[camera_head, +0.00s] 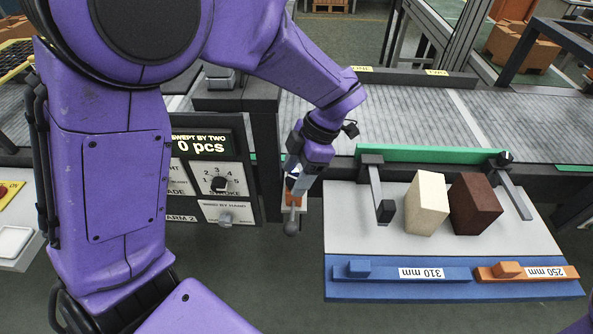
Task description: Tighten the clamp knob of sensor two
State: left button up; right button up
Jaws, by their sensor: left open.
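My left arm comes in from the left, and its gripper (293,192) points down between the control panel and the grey plate. The gripper is open, and its fingers are small and partly hidden by my wrist. Just below it is a small part with orange and white patches and a grey rounded end (290,228); I cannot tell whether the fingers touch it. I cannot make out for certain which part is the clamp knob of sensor two. My right gripper is not in view.
The panel (213,146) reads "0 pcs" and has a dial (221,184). Cream (426,204) and dark brown (475,203) blocks stand on the grey plate (350,225), beside black-ended arms. Blue (430,274) and orange (527,273) bars lie in front. A conveyor (420,115) runs behind.

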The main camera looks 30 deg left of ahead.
pick_arm(q)
jog(key=shift+w, duration=0.1)
jog(key=c, duration=1)
jog(key=shift+c, duration=0.2)
jog(key=m+p, duration=0.2)
jog(key=shift+r+m+t+y, duration=0.25)
jog(key=shift+m+t+y, duration=0.05)
jog(key=shift+m, duration=0.1)
jog(key=m+t+p, duration=0.1)
jog(key=m+p, duration=0.2)
jog(key=p, duration=0.1)
jog(key=m+t+p, duration=0.1)
jog(key=m+p, duration=0.3)
jog(key=p, duration=0.1)
jog(key=m+t+p, duration=0.2)
jog(key=m+p, duration=0.1)
jog(key=p, duration=0.1)
jog(key=shift+s+d+m+y, duration=0.1)
jog(key=shift+s+m+y, duration=0.25)
jog(key=shift+m+y, duration=0.05)
jog(key=shift+f+m+t+p, duration=0.15)
jog(key=shift+m+t+p, duration=0.35)
jog(key=shift+m+p, duration=0.6)
jog(key=shift+s+f+m+t+h, duration=0.1)
jog(key=shift+m+t+h, duration=0.25)
jog(key=shift+m, duration=0.75)
